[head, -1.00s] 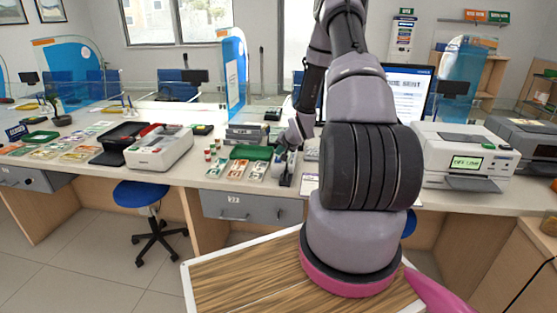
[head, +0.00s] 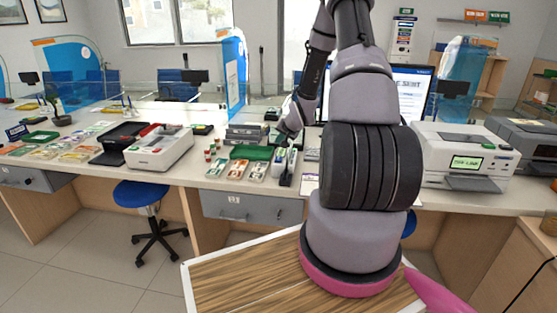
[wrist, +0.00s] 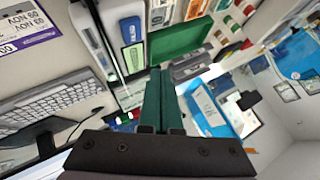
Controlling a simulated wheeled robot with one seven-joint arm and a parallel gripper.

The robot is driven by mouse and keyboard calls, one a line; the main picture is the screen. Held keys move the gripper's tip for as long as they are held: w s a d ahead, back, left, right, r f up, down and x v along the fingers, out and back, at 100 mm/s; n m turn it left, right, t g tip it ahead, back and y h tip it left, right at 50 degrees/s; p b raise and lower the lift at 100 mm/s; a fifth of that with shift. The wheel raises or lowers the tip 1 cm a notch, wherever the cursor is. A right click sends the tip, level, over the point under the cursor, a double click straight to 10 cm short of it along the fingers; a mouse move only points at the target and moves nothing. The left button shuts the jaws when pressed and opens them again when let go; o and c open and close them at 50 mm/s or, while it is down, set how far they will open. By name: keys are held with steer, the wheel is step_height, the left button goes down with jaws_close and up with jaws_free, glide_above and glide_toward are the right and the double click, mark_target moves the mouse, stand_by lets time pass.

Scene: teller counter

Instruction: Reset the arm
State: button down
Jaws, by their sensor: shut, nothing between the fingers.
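My gripper (head: 281,138) hangs above the counter, behind and above a narrow white holder (head: 281,160). In the wrist view the two dark green fingers (wrist: 159,72) are together with nothing between them. The white holder, with a blue-labelled item in it, shows to the upper left of the fingers (wrist: 110,40). The green tray (head: 251,152) lies left of the holder on the counter and also appears just beyond the fingertips in the wrist view (wrist: 181,38).
A white banknote machine (head: 160,148) and a dark tray stand left. A monitor (head: 409,90) and a printer (head: 465,157) are right, with a keyboard (wrist: 57,100) in the wrist view. Banknote stacks (head: 237,170) lie in front of the green tray. A glass screen runs behind.

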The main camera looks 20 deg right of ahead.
stand_by(0.4)
steer(key=s+a+r+n, duration=0.1)
steer(key=s+a+r, duration=0.15)
steer(key=r, duration=0.55)
steer(key=s+a+r+g+h, duration=0.15)
steer(key=s+r, duration=0.25)
steer(key=r, duration=0.4)
steer(key=s+a+r+n, duration=0.1)
steer(key=s+a+r, duration=0.2)
steer(key=r, duration=0.5)
steer(key=s+a+r+n+y, duration=0.1)
steer(key=s+a+r, duration=0.2)
steer(key=s, duration=0.5)
steer(key=s+a+r+y, duration=0.1)
steer(key=s+a+r, duration=0.3)
steer(key=s, duration=0.5)
steer(key=s+a+r+n+y, duration=0.1)
steer(key=s+a+r, duration=0.3)
steer(key=s, duration=0.5)
step_height(320, 180, up, 2)
steer(key=shift+r+n, duration=0.1)
steer(key=shift+n, duration=0.2)
steer(key=shift+s+d+g, duration=0.1)
steer(key=shift+g, duration=0.15)
stand_by(0.3)
